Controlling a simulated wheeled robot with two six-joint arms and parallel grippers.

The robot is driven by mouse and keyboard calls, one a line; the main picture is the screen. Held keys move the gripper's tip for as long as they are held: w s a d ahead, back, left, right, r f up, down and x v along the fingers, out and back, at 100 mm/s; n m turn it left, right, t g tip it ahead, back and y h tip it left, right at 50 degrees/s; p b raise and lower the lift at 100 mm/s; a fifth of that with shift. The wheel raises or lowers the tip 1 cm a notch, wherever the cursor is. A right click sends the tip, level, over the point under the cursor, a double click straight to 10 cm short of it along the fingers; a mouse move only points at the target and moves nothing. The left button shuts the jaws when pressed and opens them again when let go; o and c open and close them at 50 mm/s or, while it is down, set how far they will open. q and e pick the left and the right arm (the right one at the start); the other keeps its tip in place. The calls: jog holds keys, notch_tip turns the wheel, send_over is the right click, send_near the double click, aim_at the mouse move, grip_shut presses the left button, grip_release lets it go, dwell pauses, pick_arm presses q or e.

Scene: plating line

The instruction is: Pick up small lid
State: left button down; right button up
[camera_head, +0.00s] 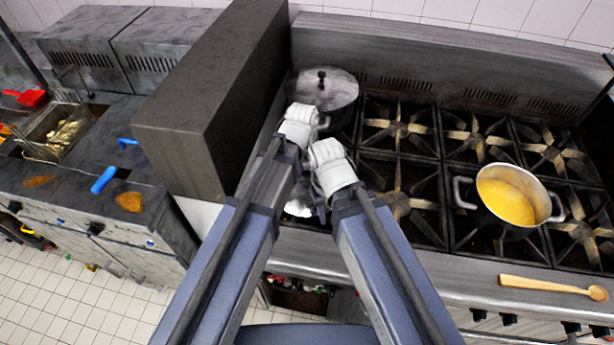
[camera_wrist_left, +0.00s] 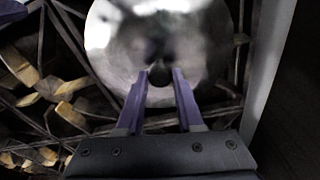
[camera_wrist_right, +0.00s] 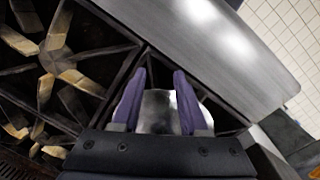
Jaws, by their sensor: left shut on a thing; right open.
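In the left wrist view, a round, shiny metal lid (camera_wrist_left: 160,30) with a dark knob (camera_wrist_left: 158,74) lies under my left gripper (camera_wrist_left: 160,76). The left fingers are shut on the knob. In the head view my arms hide most of this area; only a bright metal patch (camera_head: 298,208) shows between them. My right gripper (camera_wrist_right: 159,76) is open, low over the stove's front left. A silvery surface (camera_wrist_right: 158,112) shows between and beyond its fingers; I cannot tell whether it is the same lid. The right fingers do not close on it.
A lidded pot (camera_head: 335,97) stands at the back left of the stove, beside a tall dark block (camera_head: 205,105). A pot of yellow soup (camera_head: 507,200) stands on the right burners. A wooden spoon (camera_head: 545,286) lies on the front ledge. The middle burners are bare.

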notch_tip(320, 180, up, 10)
jog(key=p, duration=0.9)
jog(key=shift+p, duration=0.4)
jog(key=shift+f, duration=0.15)
